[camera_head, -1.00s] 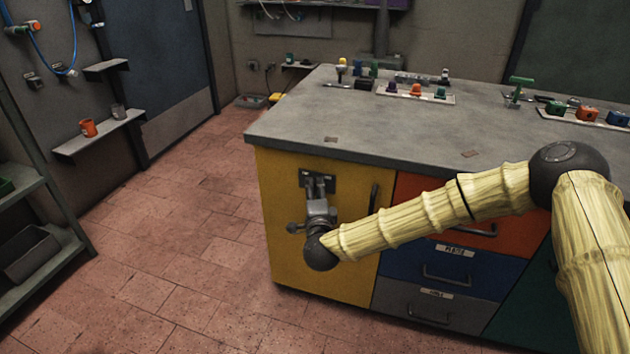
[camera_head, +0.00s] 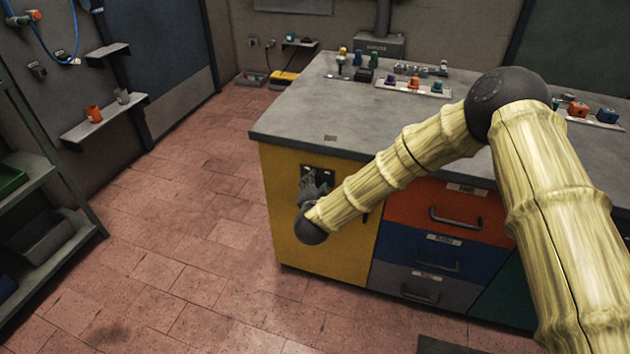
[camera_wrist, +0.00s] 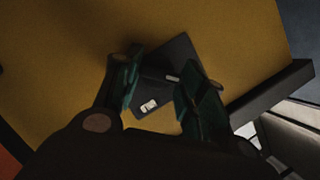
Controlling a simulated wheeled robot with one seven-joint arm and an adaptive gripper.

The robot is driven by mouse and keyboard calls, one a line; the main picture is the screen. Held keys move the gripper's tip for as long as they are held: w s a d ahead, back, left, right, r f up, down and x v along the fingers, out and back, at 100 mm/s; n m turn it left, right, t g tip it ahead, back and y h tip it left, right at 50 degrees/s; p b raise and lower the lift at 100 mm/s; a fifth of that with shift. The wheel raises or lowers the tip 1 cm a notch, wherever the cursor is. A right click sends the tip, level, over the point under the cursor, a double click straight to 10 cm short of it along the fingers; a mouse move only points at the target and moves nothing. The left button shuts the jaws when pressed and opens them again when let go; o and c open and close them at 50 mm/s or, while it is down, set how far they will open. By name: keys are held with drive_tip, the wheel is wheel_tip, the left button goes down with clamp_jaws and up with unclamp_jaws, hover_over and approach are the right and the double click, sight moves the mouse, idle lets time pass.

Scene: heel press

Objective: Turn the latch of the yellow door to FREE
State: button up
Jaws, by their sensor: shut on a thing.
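The yellow door (camera_head: 345,262) is the left front panel of the workbench and looks closed. Its latch (camera_head: 318,171) is a dark plate near the top of the door, partly covered by my gripper. My gripper (camera_head: 312,187) is at the latch, with my wrist just below it. In the wrist view, my gripper's two dark green fingers (camera_wrist: 162,84) stand on either side of the latch's middle and are shut on it. The latch plate (camera_wrist: 180,56) looks tilted there, with a small pale label (camera_wrist: 149,105) too small to read. The gripped part is mostly hidden.
The grey worktop (camera_head: 290,118) juts out above the door. An orange drawer (camera_head: 412,205), a blue drawer (camera_head: 400,245) and a grey drawer (camera_head: 400,280) are right of the door. A shelf rack (camera_head: 45,175) stands at far left. The tiled floor (camera_head: 190,240) between is clear.

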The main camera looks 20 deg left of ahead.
idle(0.6)
drive_tip(key=o, duration=1)
drive_tip(key=shift+o, duration=0.2)
drive_tip(key=shift+s, duration=0.15)
drive_tip(key=v, duration=1.1)
drive_tip(key=shift+s+r, duration=0.2)
drive_tip(key=shift+s, duration=0.2)
drive_tip(key=shift+d, duration=0.15)
